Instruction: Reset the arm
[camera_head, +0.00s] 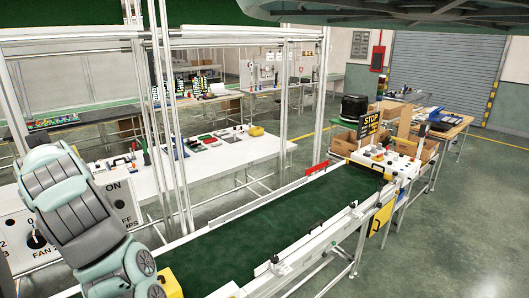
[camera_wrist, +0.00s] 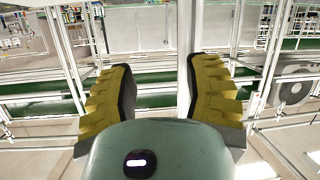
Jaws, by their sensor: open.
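My gripper (camera_wrist: 158,95) shows in the wrist view with its two yellow-padded fingers spread wide apart. Nothing is between the fingers. Past them the wrist view shows a pale upright post, metal frames and green strips, all apart from the fingers. In the head view my arm is folded at the lower left, and its gripper cannot be made out there.
A green conveyor belt (camera_head: 250,232) runs from the lower middle to the right. A control panel (camera_head: 22,236) with a knob is behind my arm. Metal posts (camera_head: 172,120) stand close by. A white table (camera_head: 225,150) holds small items. Open floor (camera_head: 465,220) lies at right.

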